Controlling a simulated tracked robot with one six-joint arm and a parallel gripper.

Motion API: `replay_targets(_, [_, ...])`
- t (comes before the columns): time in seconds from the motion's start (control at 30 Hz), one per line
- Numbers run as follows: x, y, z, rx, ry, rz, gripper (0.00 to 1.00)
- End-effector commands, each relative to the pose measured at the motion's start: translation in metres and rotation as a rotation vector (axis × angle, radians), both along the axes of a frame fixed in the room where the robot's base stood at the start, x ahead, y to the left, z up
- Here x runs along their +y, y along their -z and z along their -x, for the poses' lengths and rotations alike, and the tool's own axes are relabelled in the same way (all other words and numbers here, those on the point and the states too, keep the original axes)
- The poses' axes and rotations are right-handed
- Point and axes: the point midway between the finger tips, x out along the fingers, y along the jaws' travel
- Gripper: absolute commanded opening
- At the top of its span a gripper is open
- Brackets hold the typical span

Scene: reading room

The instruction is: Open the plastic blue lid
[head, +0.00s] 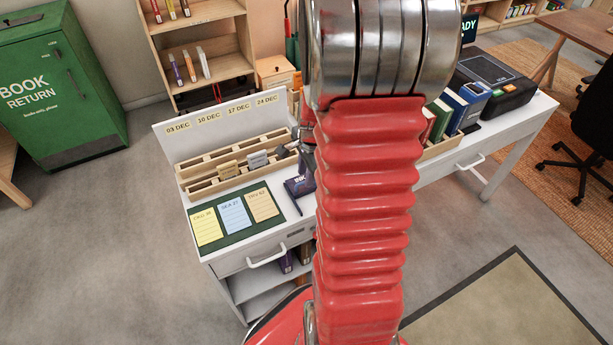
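A small dark blue-purple box marked INK (298,186) sits on the white desk, just left of my red arm. Its right side is hidden behind the arm, and I cannot make out whether its lid is open or shut. My gripper is hidden behind my arm, or nearly so. Some dark grey metal parts show at the arm's left edge above the ink box, but I cannot tell whether they belong to the gripper or what state it is in.
The white desk (196,214) has a wooden slotted rack (200,185) with small cards and a green mat (276,222) with three cards. Books and a black case (497,85) stand right of my arm. A green book-return bin (60,85) and shelves stand behind. Grey floor at left is clear.

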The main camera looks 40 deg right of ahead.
Motion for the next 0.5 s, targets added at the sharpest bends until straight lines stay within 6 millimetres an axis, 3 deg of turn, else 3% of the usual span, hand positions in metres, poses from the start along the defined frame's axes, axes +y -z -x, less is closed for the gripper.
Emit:
replay_targets(0.2, [-0.001, 0.018, -0.003, 0.001, -0.001, 0.000, 0.26])
replay_targets(0.5, [-0.001, 0.022, -0.004, -0.001, 0.000, 0.000, 0.26])
